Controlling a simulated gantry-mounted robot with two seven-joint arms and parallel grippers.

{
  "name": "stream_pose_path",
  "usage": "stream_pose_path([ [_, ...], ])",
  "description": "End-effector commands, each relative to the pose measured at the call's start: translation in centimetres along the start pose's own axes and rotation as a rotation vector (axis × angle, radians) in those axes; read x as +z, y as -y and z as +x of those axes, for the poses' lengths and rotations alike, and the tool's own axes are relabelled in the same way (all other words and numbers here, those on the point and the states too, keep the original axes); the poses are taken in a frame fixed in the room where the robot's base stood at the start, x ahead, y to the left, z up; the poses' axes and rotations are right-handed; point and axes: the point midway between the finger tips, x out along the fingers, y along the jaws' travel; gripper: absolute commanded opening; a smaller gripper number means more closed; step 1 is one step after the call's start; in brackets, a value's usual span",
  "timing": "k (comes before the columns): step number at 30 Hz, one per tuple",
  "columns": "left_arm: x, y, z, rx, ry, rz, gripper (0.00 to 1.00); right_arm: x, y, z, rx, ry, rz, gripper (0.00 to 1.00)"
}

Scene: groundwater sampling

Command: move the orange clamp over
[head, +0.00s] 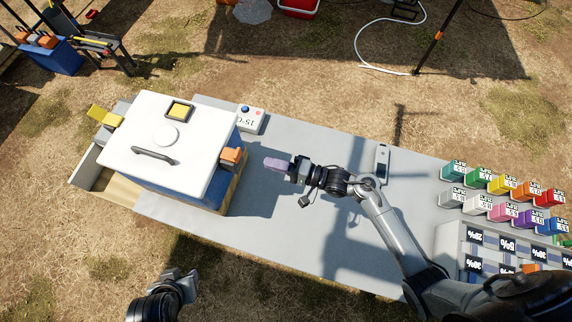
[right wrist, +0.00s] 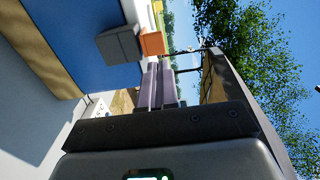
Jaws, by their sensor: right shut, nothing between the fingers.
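The orange clamp (head: 231,155) sits on the right side of the white-lidded blue cooler (head: 200,112), near its top edge. In the right wrist view the orange clamp (right wrist: 152,44) shows beside a dark grey block (right wrist: 120,45) on the blue wall. My right gripper (head: 267,163) is just to the right of the clamp, its purple fingers pointing at it. The fingers (right wrist: 160,75) are shut together and empty, apart from the clamp. My left gripper (head: 186,278) is in front of the table, away from the cooler; its fingers are unclear.
A yellow clamp (head: 104,116) is on the cooler's left side. A white box marked 15°C (head: 250,120) stands behind my right gripper. A small grey device (head: 382,162) lies farther right. Coloured labelled blocks (head: 500,185) fill the table's right end. The table (head: 290,225) is bare in front.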

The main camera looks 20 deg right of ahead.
Motion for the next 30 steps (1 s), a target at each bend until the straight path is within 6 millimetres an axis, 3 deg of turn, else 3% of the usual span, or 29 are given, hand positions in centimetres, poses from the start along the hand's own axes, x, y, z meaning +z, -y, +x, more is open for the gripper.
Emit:
stream_pose_path([
  [6,-0.2,0.0,-0.5,0.000,0.000,0.000,0.35,0.0,0.2,4.1,-0.001,0.002,0.001,0.00],
  [12,-0.3,0.0,-0.8,0.000,0.000,0.000,0.35,0.0,0.1,6.5,0.001,0.000,0.001,0.00],
  [18,-0.3,0.0,-0.9,0.000,0.000,0.000,0.35,0.0,0.0,7.6,0.001,-0.001,0.000,0.00],
  [30,-0.3,0.0,-0.9,0.000,0.000,0.000,0.35,0.0,0.0,7.8,0.002,-0.001,-0.001,0.00],
])
